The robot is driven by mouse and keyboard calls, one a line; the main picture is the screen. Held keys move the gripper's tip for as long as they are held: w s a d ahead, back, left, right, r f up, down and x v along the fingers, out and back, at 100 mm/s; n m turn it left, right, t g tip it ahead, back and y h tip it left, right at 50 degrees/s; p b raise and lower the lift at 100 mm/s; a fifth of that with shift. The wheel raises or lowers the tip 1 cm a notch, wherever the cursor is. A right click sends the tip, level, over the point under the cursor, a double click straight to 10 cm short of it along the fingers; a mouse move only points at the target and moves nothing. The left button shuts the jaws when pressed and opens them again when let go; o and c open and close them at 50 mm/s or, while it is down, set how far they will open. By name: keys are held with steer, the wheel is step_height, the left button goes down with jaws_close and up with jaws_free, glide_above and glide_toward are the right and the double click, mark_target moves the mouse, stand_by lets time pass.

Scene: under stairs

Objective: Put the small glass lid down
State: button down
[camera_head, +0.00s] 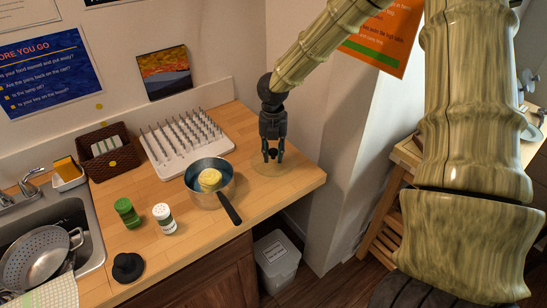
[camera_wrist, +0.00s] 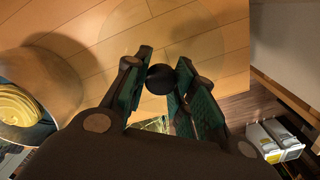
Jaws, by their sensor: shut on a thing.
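The small glass lid (camera_head: 262,171) shows as a faint clear disc under my gripper (camera_head: 272,155), over the wooden counter right of the pot. In the wrist view the clear glass (camera_wrist: 190,28) spreads around a black round knob (camera_wrist: 160,79). My gripper (camera_wrist: 160,82) points down and is shut on that knob, with one green-padded finger on each side. The lid looks level and at or very near the counter top. I cannot tell whether its rim touches the wood.
A pot (camera_head: 220,194) with a yellow thing in it stands left of the lid, its black handle pointing toward the front edge. A white peg rack (camera_head: 160,162) is behind the pot. The counter's right end (camera_head: 315,178) is close. A bin (camera_head: 277,262) stands below.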

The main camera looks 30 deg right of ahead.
mark_target(273, 158)
steer(key=shift+f+p, duration=0.6)
steer(key=shift+f, duration=1.05)
steer(key=shift+f, duration=0.2)
steer(key=c, duration=1.2)
jaws_free()
steer(key=shift+r, duration=0.1)
steer(key=shift+r+b, duration=1.65)
steer(key=shift+r, duration=4.45)
